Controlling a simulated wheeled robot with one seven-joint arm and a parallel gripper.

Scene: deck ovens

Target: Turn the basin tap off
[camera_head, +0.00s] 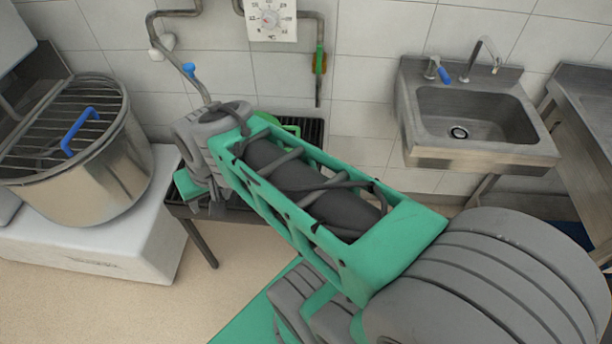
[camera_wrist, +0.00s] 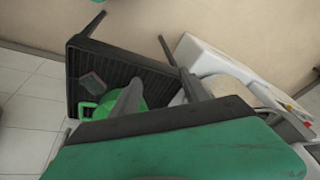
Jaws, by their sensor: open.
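The basin (camera_head: 430,135) is a grey metal sink on the wall at the right of the head view. A curved metal spout (camera_head: 484,52) rises from its back ledge. A tap with a blue lever (camera_head: 443,75) stands left of the spout. No water stream is visible at the spout. My gripper (camera_head: 207,207) is left of the basin, pointing down over a dark ribbed stand, well apart from the tap. In the wrist view my gripper (camera_wrist: 161,88) shows two spread fingers with nothing visibly held. The wrist view does not show the basin.
The dark stand (camera_wrist: 77,50) carries a green container (camera_wrist: 97,112). A steel pot (camera_head: 100,178) with a blue handle sits on a white base at left. A metal counter (camera_head: 585,95) stands right.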

